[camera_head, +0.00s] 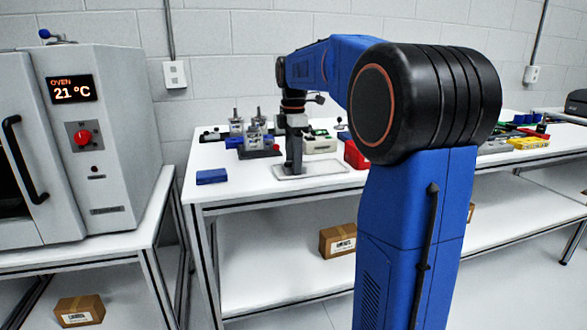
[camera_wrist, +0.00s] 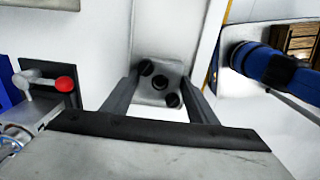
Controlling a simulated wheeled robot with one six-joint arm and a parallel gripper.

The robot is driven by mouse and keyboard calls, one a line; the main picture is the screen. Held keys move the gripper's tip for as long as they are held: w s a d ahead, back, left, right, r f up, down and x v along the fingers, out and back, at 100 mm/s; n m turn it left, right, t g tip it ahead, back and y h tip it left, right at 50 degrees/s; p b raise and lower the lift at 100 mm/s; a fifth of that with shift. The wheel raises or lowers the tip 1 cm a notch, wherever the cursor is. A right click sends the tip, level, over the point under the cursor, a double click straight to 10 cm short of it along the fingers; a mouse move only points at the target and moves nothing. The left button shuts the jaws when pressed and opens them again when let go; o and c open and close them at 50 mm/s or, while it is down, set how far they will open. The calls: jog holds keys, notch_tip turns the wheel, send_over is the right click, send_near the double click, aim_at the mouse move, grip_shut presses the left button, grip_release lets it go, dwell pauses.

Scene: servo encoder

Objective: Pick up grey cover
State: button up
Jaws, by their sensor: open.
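A small light grey cover (camera_wrist: 146,97) with several dark round spots shows in the wrist view. It lies on a white surface. My gripper (camera_wrist: 159,79) is open, with one dark finger on the left of the cover and one on the right. I cannot tell whether the fingers touch it. In the head view, my gripper (camera_head: 291,165) points down over a flat pale tray (camera_head: 330,168) on the white table. The cover cannot be made out there, behind or below the gripper.
Metal fixtures (camera_head: 255,143) and a blue block (camera_head: 212,176) stand left of my gripper. A pale box (camera_head: 320,143) and a red bin (camera_head: 355,156) are to its right. A red-knobbed clamp (camera_wrist: 65,84) shows in the wrist view. The table's front left is mostly clear.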

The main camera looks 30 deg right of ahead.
jog(key=c, duration=0.8)
